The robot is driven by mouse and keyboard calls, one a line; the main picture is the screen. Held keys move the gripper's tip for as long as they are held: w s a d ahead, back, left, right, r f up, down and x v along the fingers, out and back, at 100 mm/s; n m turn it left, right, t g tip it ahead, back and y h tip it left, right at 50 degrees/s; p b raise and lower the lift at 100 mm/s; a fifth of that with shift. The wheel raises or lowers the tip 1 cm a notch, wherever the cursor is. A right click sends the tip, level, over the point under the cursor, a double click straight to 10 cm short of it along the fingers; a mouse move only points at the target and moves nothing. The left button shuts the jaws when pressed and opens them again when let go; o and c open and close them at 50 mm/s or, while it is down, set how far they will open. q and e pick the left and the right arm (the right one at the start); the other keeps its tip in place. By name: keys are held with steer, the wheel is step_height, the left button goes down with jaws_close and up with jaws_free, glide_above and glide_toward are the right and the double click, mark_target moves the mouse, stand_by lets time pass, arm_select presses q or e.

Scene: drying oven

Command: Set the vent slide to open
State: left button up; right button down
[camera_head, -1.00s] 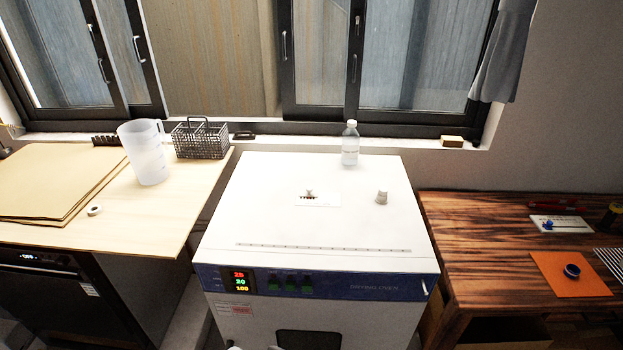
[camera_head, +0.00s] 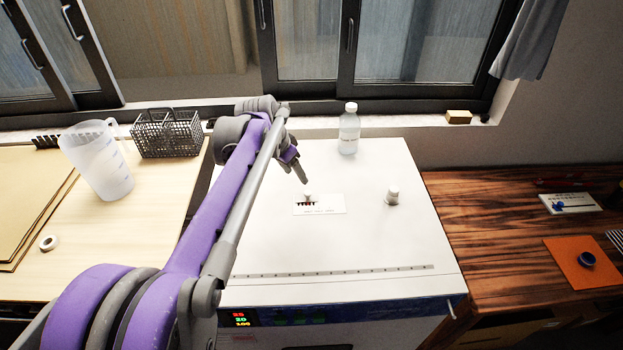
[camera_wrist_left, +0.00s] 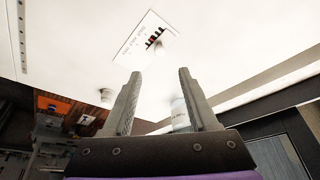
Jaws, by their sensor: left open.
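The drying oven (camera_head: 400,240) has a white top. On it is the vent slide plate (camera_head: 320,204), a white label with a small pale knob (camera_head: 307,196) above a row of dark and red marks. My left gripper (camera_head: 302,176) is just behind and above the knob, apart from it. In the left wrist view the open, empty fingers (camera_wrist_left: 157,95) point toward the plate (camera_wrist_left: 143,40), and the knob (camera_wrist_left: 160,45) lies beyond their tips. I cannot read the slide's setting. My right gripper is not in view.
A clear bottle (camera_head: 349,130) stands at the back of the oven top, and a white stub (camera_head: 392,195) sits at its right. A jug (camera_head: 97,160) and a wire basket (camera_head: 166,134) are on the left counter. A wooden table (camera_head: 480,230) is on the right.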

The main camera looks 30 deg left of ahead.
mark_target(308, 193)
arm_select(q)
steer(key=x, duration=1)
steer(key=shift+w+f, duration=0.15)
steer(key=shift+f, duration=0.05)
jaws_close()
stand_by(0.9)
steer(key=shift+d, duration=0.1)
